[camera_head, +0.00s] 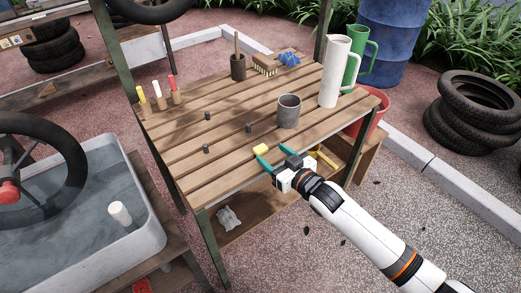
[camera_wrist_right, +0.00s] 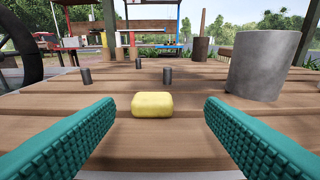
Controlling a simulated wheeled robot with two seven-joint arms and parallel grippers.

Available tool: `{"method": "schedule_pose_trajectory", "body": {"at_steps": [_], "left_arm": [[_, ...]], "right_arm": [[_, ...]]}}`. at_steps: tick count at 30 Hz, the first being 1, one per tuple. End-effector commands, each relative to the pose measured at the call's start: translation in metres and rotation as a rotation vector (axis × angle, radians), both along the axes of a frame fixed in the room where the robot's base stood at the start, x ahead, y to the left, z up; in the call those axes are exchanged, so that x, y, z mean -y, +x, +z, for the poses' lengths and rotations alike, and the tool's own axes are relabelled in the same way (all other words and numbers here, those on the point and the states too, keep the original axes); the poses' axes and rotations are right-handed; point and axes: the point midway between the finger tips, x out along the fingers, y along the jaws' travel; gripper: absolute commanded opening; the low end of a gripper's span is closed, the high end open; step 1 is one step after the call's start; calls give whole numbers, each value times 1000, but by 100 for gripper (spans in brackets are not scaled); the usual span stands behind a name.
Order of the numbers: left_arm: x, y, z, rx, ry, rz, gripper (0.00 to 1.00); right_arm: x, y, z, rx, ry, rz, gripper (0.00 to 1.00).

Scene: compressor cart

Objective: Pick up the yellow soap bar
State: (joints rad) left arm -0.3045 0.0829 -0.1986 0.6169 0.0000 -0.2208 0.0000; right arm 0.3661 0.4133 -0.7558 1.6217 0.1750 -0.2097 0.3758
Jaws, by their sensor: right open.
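The yellow soap bar (camera_head: 261,149) lies on the slatted wooden table (camera_head: 200,170) near its front edge. In the right wrist view the soap bar (camera_wrist_right: 152,104) sits ahead, midway between the two green fingers. My right gripper (camera_head: 273,158) is open and empty at the table's front edge, with the fingers pointing toward the soap. The soap is just beyond the fingertips and does not appear to touch them. My left gripper is not in view.
A grey metal cup (camera_head: 289,111) stands right of the soap; it also shows in the wrist view (camera_wrist_right: 262,66). Several small dark pegs (camera_head: 248,127) stand behind and left. A white pitcher (camera_head: 334,75) and green pitcher (camera_head: 358,55) stand at the right.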

Motion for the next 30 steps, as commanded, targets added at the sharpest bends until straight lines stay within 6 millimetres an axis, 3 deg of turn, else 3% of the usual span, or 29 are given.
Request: {"method": "schedule_pose_trajectory", "body": {"at_steps": [13,23,30], "left_arm": [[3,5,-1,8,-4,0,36],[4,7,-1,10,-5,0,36],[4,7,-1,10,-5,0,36]], "right_arm": [[-36,36,-8,1,-1,-1,64],[-40,42,-10,-1,-2,0,64],[-40,42,-10,-1,-2,-1,26]]}}
